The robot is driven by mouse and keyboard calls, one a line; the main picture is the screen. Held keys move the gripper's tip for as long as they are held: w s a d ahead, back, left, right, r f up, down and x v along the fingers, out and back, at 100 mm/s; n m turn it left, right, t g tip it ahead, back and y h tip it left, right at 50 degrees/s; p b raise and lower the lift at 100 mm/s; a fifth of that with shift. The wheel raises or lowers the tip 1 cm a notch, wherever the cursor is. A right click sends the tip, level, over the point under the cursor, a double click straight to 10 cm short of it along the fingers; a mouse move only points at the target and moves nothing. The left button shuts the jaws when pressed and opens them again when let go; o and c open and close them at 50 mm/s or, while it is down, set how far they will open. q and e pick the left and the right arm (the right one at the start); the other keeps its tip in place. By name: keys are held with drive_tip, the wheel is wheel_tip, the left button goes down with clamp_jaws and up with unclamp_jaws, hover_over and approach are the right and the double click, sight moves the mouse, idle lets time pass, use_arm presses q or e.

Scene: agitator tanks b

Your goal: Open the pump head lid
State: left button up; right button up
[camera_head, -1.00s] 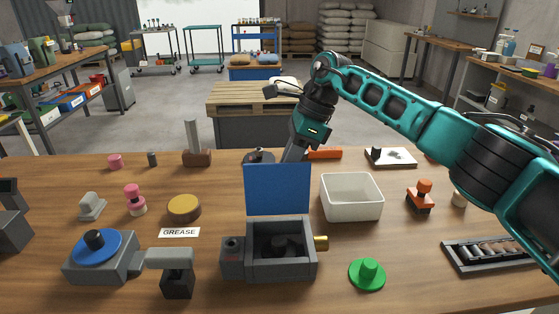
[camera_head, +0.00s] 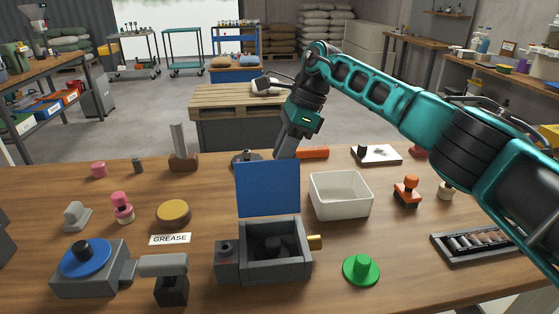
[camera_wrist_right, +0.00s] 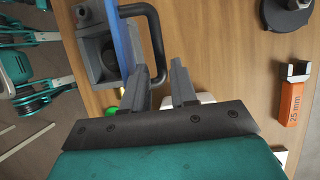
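The pump head is a grey box (camera_head: 243,272) on the wooden bench, with a brass fitting on its right side. Its blue lid (camera_head: 267,188) stands about upright at the back edge, so the box is open and its dark inside shows. My right gripper (camera_head: 282,152) points down behind the lid, its tips partly hidden by it. In the right wrist view the two fingers (camera_wrist_right: 160,78) are apart. A dark loop handle (camera_wrist_right: 157,45) on the lid (camera_wrist_right: 124,40) reaches down between the fingertips; contact cannot be told. My left gripper is not in view.
A white bin (camera_head: 341,196) stands right of the lid, and a green knobbed disc (camera_head: 361,269) lies front right. A blue-topped grey unit (camera_head: 90,268) and a GREASE label (camera_head: 170,239) are at left. An orange-handled tool (camera_wrist_right: 290,102) lies near my right gripper.

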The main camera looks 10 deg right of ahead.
drive_tip(key=p+v, duration=0.1)
drive_tip(key=v, duration=0.9)
drive_tip(key=shift+r, duration=0.2)
drive_tip(key=shift+s, duration=0.1)
